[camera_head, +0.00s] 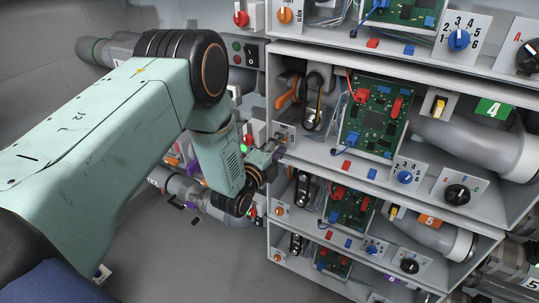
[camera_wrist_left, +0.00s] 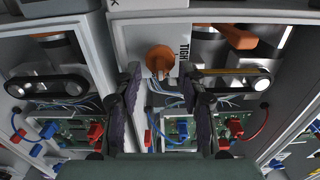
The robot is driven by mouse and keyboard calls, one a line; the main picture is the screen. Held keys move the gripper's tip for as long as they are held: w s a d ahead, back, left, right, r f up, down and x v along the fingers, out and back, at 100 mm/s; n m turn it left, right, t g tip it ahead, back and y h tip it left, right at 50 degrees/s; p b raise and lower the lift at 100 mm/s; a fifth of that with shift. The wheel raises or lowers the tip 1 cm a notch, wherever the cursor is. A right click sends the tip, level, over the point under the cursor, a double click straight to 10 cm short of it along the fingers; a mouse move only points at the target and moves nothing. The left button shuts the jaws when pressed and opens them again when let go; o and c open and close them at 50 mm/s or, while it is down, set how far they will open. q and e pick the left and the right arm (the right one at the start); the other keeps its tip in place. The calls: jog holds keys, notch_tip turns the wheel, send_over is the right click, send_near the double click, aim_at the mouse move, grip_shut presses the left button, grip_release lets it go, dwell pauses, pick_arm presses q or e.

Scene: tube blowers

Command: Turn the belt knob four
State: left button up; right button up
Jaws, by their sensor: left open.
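The belt knob four, an orange round knob (camera_wrist_left: 160,58), sits on a white plate with the word TIGHT in the left wrist view. In the head view it is small and partly hidden by my arm, on the left post of the shelf with the green 4 label (camera_head: 494,109). My left gripper (camera_wrist_left: 161,76) is open, one dark finger on each side below the knob. The knob lies just beyond the fingertips, between them; contact cannot be told. In the head view my left gripper (camera_head: 270,152) is at the left edge of that shelf. My right gripper is not seen.
Similar orange knobs (camera_head: 285,15) and (camera_head: 279,211) sit on the shelves above and below. A black belt loop (camera_head: 314,100), an orange lever (camera_head: 288,92) and a green circuit board (camera_head: 374,117) stand inside shelf four. Grey pipes and floor lie at lower left.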

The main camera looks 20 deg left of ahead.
pick_arm(q)
jog(key=s+a, duration=0.1)
jog(key=s, duration=1)
jog(key=s+d+f+n+g, duration=0.2)
jog(key=s+f+n+g, duration=0.8)
jog(key=s+f+n, duration=0.4)
jog(key=s+f+n+g, duration=0.2)
jog(key=s+g, duration=0.2)
jog(key=s, duration=0.6)
jog(key=s+d+f+n+g+y, duration=0.1)
jog(key=s+f+n+g, duration=0.1)
jog(key=s, duration=0.9)
jog(key=shift+d+f+n+g+y, duration=0.2)
jog(key=shift+n+g+y, duration=0.1)
jog(key=shift+n+g, duration=0.6)
jog(key=shift+w, duration=0.1)
